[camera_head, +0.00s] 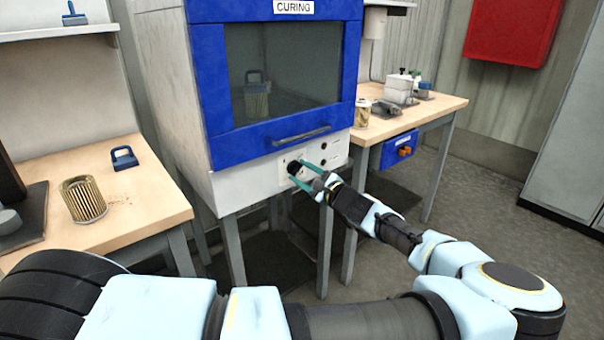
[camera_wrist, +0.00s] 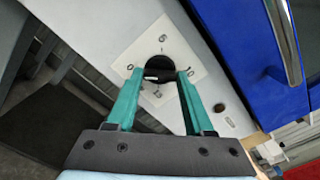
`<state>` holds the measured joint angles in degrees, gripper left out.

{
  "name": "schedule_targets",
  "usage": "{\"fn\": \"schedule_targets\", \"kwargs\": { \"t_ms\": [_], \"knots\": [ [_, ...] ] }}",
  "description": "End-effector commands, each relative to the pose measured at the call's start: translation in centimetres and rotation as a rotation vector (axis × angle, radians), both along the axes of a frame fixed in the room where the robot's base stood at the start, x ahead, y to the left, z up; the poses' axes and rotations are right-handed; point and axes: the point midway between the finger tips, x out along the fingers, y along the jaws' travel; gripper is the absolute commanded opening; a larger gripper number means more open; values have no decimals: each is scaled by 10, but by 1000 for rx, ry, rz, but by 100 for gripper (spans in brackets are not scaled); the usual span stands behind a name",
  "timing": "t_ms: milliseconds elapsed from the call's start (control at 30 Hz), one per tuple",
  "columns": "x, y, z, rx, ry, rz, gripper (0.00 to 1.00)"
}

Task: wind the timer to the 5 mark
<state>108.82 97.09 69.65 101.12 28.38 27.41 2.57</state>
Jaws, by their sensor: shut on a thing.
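The timer is a round black knob (camera_wrist: 158,66) on a white dial plate (camera_wrist: 138,50), set in the pale lower panel of the curing oven. In the head view the knob (camera_head: 293,168) sits below the oven door. In the wrist view marks ring the knob: a 0 at left, what looks like a 5 at the top, a 10 at right and a blurred mark below. A small pale line shows on the knob's lower left; I cannot tell whether it is the pointer. My gripper (camera_wrist: 160,74) is shut on the knob, one green finger on each side.
The blue oven door (camera_head: 290,70) with its handle (camera_head: 301,135) is just above my gripper. Smaller round controls (camera_head: 323,153) are right of the knob. A left bench (camera_head: 140,205) holds a filter cartridge (camera_head: 83,199) and a blue-handled tool (camera_head: 124,158). A right bench (camera_head: 440,104) holds containers.

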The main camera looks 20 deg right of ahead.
Motion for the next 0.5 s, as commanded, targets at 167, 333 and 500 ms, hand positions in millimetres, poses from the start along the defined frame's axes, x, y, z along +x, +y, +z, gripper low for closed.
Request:
{"fn": "schedule_targets", "kwargs": {
  "t_ms": [167, 333, 500],
  "knots": [
    [0, 0, 0, 58, 19, 1, 0],
    [0, 0, 1, 164, 51, 1, 0],
    [0, 0, 1, 310, 93, 1, 0]
  ]
}}
